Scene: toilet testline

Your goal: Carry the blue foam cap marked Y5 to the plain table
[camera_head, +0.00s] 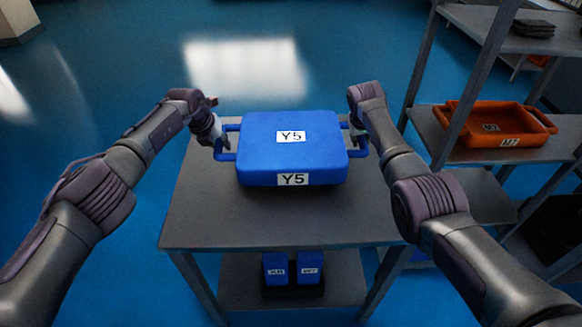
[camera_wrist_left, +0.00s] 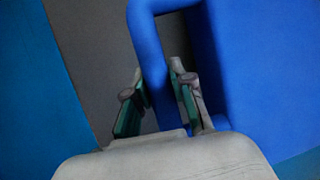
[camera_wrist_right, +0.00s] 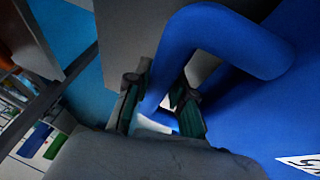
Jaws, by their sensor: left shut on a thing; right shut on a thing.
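The blue foam cap marked Y5 (camera_head: 270,150) is level over the far part of a grey table (camera_head: 230,220), with Y5 labels on its top and front side. Whether it rests on the tabletop or hangs just above it I cannot tell. My left gripper (camera_head: 221,139) is shut on the cap's left handle; in the left wrist view the blue handle (camera_wrist_left: 147,50) passes between the fingers. My right gripper (camera_head: 358,137) is shut on the right handle, which also shows between the fingers in the right wrist view (camera_wrist_right: 178,50).
Two small blue labelled items (camera_head: 292,270) stand on the table's lower shelf. A grey rack at the right holds an orange tray (camera_head: 490,122) marked M7, with dark flat items (camera_head: 533,28) above. The near tabletop is bare. Blue floor (camera_head: 130,60) lies open beyond.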

